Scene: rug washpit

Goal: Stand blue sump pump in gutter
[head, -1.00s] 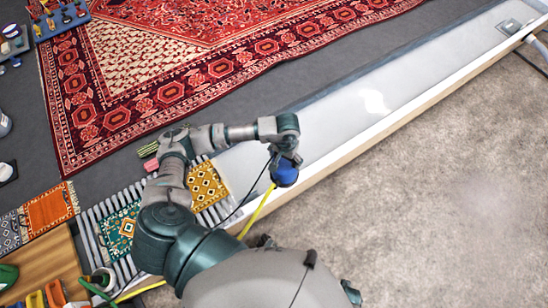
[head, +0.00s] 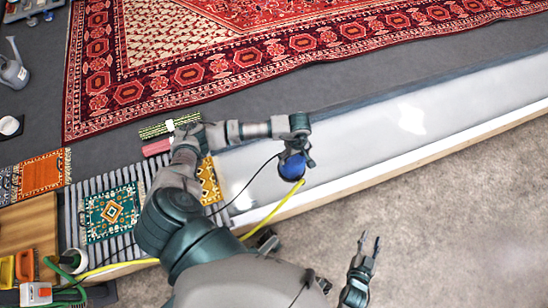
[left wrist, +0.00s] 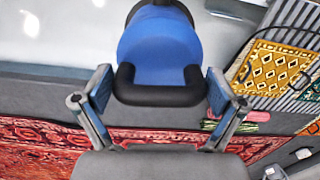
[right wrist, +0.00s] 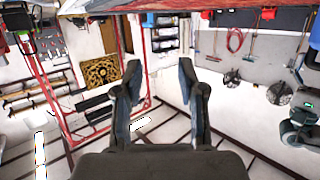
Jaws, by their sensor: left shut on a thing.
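The blue sump pump (head: 292,168) hangs beneath my left gripper (head: 304,152) in the head view. In the left wrist view the pump's blue body (left wrist: 160,48) and black handle lie between the two fingers of my left gripper (left wrist: 159,90), which is shut on it. The gutter (head: 400,125) is a long pale trough with a white rim running from centre to upper right. The pump appears over its near end; I cannot tell whether it touches the floor of it. My right gripper (head: 371,242) is open and empty over the concrete floor; it also shows open in the right wrist view (right wrist: 159,75).
A yellow hose (head: 280,207) trails from the pump to the lower left. A slatted grate (head: 80,235) with small rug samples (head: 112,212) lies left. A large red rug (head: 215,65) lies beyond the gutter. The gutter's right stretch looks clear.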

